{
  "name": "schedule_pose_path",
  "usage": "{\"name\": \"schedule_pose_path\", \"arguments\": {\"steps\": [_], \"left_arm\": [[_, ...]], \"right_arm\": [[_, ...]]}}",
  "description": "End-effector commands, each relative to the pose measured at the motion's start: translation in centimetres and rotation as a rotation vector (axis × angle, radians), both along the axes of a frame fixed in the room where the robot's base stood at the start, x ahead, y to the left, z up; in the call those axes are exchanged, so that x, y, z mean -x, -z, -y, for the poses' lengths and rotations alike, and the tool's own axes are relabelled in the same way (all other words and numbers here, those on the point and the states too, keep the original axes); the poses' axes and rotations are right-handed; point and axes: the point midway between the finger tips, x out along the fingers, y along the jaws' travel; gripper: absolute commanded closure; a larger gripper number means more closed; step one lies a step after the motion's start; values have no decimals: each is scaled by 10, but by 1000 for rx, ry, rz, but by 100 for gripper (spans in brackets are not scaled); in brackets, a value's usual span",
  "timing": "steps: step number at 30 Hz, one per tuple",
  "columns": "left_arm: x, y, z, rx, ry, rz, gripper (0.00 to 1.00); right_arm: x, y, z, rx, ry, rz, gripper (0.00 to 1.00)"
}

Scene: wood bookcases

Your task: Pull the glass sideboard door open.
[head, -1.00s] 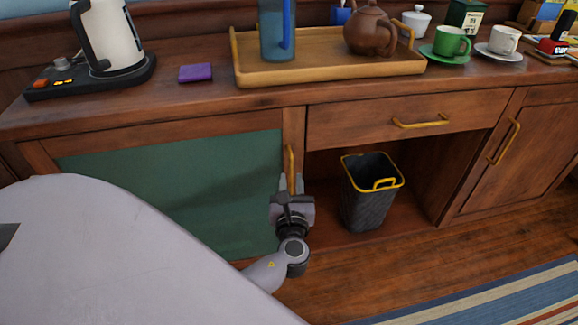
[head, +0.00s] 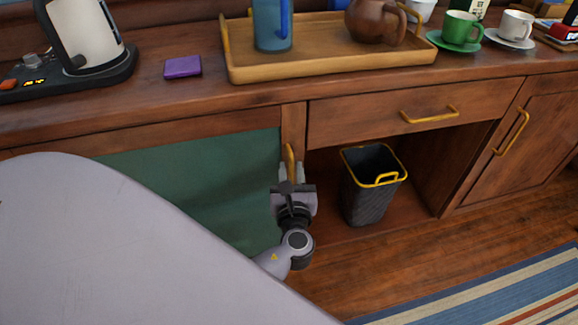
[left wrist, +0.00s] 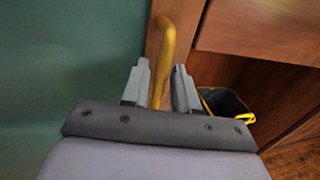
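The sideboard's glass door is a dark green panel (head: 190,185) in a wood frame, at the left of the head view; it looks closed. Its upright brass handle (head: 290,160) is on the right side of the frame. My left gripper (head: 291,178) is at the handle's lower part. In the left wrist view, its two grey fingers (left wrist: 160,88) stand apart, one on each side of the brass handle (left wrist: 172,45). A small gap shows beside the handle, and the fingertips do not look closed on it. My right gripper is not in view.
A dark bin (head: 370,190) with a yellow rim stands in the open bay right of the door. Above are a drawer (head: 370,118) and the countertop, with a wooden tray (head: 335,66), a kettle (head: 85,40) and a purple block (head: 183,67). A striped rug (head: 480,295) lies at lower right.

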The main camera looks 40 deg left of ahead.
Motion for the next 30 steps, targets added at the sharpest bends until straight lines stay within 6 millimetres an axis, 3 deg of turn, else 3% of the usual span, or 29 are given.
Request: {"name": "schedule_pose_path", "arguments": {"steps": [11,14,30], "left_arm": [[1,0,2,0,0,0,71],[1,0,2,0,0,0,100],[0,0,8,0,31,-1,100]], "right_arm": [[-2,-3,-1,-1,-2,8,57],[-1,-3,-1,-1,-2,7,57],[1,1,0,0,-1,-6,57]]}}
